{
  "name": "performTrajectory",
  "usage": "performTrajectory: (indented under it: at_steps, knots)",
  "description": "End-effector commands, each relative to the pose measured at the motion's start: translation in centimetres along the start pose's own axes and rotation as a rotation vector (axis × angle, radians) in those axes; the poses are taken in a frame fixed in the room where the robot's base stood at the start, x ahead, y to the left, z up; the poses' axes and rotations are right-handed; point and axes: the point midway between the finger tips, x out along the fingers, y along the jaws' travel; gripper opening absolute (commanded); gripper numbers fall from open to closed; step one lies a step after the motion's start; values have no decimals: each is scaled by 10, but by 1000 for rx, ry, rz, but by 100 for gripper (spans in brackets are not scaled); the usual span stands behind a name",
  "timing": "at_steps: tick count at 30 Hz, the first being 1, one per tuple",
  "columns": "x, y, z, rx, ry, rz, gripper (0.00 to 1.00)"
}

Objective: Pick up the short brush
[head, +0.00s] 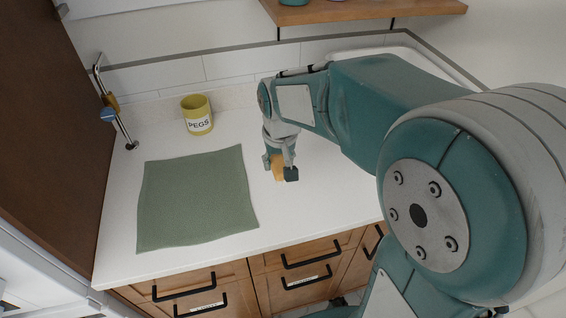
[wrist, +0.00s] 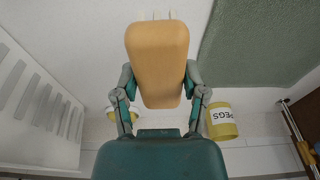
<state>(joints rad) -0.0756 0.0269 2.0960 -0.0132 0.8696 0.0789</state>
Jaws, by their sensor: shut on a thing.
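My gripper (head: 280,164) is shut on a tan-orange block-shaped object, which looks like the short brush (head: 279,174). In the wrist view the brush (wrist: 158,62) sits between the two fingers, with its broad face toward the camera and a few thin pale strands past its far end. In the head view the gripper points down over the white counter, right of the green mat. A dark blue fingertip covers part of the brush. I cannot tell whether the brush touches the counter.
The green mat (head: 195,200) lies flat on the counter (head: 150,270). A yellow cup marked PEGS (head: 197,115) stands behind it. A metal rail (head: 118,115) with small orange and blue items is at the left. A wooden shelf (head: 360,12) hangs above; drawers (head: 250,285) line the front.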

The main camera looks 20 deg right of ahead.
Motion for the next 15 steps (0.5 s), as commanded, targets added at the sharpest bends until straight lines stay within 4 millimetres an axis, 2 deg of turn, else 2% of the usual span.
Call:
performTrajectory:
  at_steps: [1,15]
  knots:
    - [-8,-4,4,-3,5,-1,8]
    - [-46,-47,55,-4,3,-1,8]
